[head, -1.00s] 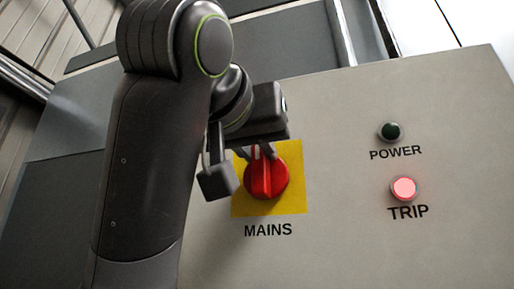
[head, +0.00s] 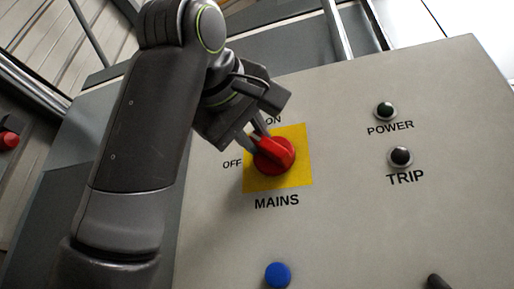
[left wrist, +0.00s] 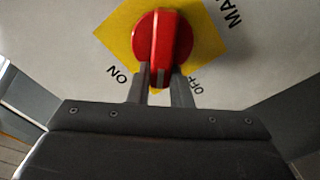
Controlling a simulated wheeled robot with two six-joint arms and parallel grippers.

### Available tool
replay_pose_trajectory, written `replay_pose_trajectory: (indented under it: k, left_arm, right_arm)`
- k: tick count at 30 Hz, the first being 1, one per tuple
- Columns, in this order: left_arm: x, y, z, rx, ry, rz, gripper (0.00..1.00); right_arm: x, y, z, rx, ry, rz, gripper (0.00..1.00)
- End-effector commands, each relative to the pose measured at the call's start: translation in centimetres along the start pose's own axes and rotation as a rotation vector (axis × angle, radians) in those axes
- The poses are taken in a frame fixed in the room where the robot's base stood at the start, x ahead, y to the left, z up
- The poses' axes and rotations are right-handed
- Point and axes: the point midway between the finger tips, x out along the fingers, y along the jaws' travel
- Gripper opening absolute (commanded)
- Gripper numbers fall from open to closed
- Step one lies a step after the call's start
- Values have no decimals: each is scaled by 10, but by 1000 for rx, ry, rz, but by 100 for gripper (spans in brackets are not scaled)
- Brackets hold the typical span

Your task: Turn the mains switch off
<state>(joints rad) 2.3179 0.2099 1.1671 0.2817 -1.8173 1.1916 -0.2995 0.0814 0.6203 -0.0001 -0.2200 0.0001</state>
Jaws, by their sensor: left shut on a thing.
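The red mains switch (head: 273,157) sits on a yellow square plate (head: 299,177) on the grey panel, above the word MAINS. Its grip bar slants up and left, pointing between the ON and OFF marks. My left gripper (head: 256,139) is shut on the bar from the upper left. The left wrist view shows the switch (left wrist: 174,35) with my left fingers (left wrist: 161,80) on either side of the bar's end, ON to the left and OFF to the right. My right gripper is not in view.
The POWER lamp (head: 386,111) and the TRIP lamp (head: 401,156) are both dark, right of the switch. A blue button (head: 278,275) and a dark knob (head: 437,282) are lower on the panel. A red button (head: 8,140) is at the far left.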

Motion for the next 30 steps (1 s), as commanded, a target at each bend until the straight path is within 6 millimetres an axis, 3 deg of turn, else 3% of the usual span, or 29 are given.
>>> replay_pose_trajectory:
  k: [1,15,30]
  left_arm:
    - [-1,-4,1,-47,4,2,0]
    - [-1,-14,4,-475,3,3,0]
    - [0,-19,6,-729,2,1,0]
  right_arm:
    - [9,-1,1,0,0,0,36]
    - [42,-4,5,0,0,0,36]
    - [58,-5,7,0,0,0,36]
